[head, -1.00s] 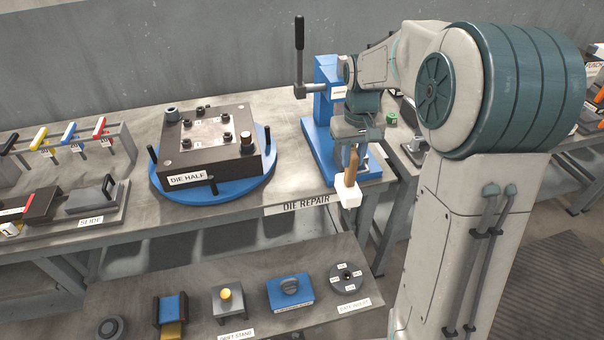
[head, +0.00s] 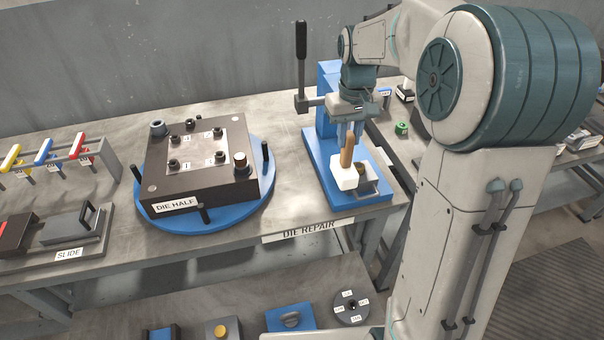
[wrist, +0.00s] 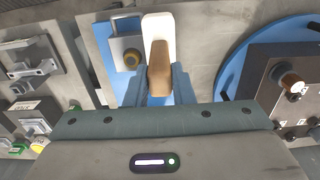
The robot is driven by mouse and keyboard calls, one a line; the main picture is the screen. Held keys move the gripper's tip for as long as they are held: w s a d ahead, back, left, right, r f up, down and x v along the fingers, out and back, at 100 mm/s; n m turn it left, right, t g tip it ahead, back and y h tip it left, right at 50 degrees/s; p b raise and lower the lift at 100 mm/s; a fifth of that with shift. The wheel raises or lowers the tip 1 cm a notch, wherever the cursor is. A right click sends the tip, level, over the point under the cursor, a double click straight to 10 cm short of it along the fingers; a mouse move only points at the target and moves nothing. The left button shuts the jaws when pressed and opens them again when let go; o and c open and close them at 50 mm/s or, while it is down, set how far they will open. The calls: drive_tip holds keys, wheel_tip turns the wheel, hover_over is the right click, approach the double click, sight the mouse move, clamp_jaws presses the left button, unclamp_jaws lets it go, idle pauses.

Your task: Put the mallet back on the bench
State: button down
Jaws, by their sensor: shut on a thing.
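The mallet has a white head (head: 344,173) and a brown wooden handle (head: 347,150). My gripper (head: 352,134) is shut on the handle, with the head hanging down below it. In the head view the mallet shows in front of the blue press on the bench (head: 292,190); I cannot tell how far above the surface it is. In the wrist view the mallet's handle (wrist: 160,70) lies between my two blue-grey fingers, and its white head is beyond, over the blue press base.
The blue press (head: 328,95) with a black lever stands at the bench's right end. The die half (head: 165,180) sits on a blue turntable (head: 222,205) to the left. Bare bench lies between them. A lower shelf in front holds several parts.

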drive_tip(key=w+a+f+p, duration=0.2)
drive_tip(key=w+a+f, duration=0.1)
drive_tip(key=a+f, duration=0.7)
drive_tip(key=shift+w+f, duration=0.2)
drive_tip(key=shift+w, duration=0.1)
drive_tip(key=shift+f, duration=0.1)
drive_tip(key=shift+f, duration=0.15)
drive_tip(key=c, duration=1.3)
unclamp_jaws()
drive_tip(key=shift+o, duration=0.2)
drive_tip(key=shift+r, duration=0.2)
wheel_tip(320, 180, up, 12)
drive_tip(key=s+d+m+t, duration=0.1)
drive_tip(key=s+d, duration=0.4)
drive_tip(key=s, duration=0.8)
drive_tip(key=s+d+m+t, duration=0.1)
drive_tip(key=s+d, duration=0.5)
drive_tip(key=s, duration=0.7)
drive_tip(key=shift+r+t, duration=0.35)
drive_tip(key=shift+t, duration=0.15)
